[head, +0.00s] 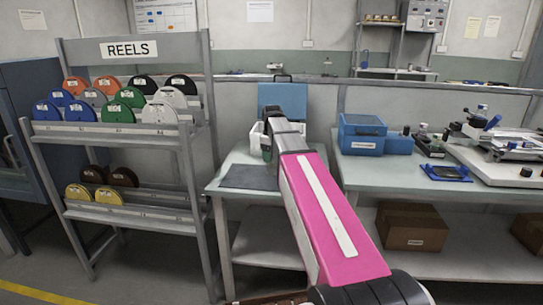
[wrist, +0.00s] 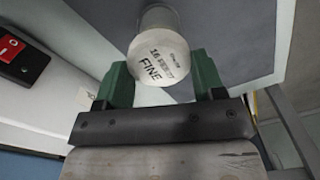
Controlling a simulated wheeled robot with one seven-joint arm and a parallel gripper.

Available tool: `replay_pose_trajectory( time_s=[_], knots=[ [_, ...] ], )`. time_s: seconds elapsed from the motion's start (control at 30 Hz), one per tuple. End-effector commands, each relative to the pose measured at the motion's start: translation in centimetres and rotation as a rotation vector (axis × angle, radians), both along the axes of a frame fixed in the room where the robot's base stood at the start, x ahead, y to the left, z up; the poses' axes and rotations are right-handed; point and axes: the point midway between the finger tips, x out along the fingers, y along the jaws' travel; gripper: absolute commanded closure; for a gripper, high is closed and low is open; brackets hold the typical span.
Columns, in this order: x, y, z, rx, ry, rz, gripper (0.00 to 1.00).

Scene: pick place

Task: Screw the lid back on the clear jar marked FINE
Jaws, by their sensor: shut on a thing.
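A pale, round piece marked FINE (wrist: 158,62) sits between the green fingers of my gripper (wrist: 163,80) in the wrist view. My gripper is shut on it. A narrower pale cylindrical part shows beyond it at the top of that view. I cannot tell whether the marked piece is the lid or the jar itself, nor whether lid and jar touch. In the head view my arm reaches over the grey bench (head: 233,160), and my gripper (head: 267,152) is mostly hidden behind it. No separate lid can be made out.
A dark mat (head: 248,177) lies on the bench, with a white container (head: 256,136) and a blue panel (head: 282,82) behind. The bench on the right carries blue boxes (head: 362,135) and equipment. A REELS rack (head: 128,130) stands left. A red switch (wrist: 10,46) shows on the wrist view's left.

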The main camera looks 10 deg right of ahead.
Motion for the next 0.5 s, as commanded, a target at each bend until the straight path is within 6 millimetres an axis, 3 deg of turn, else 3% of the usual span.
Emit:
replay_pose_trajectory(
  time_s=[0.2,0.5],
  knots=[
    [0.06,-0.08,0.00,0.000,0.000,-0.204,0.53],
    [0.07,-0.09,0.00,0.000,0.000,-0.246,0.53]
  ],
)
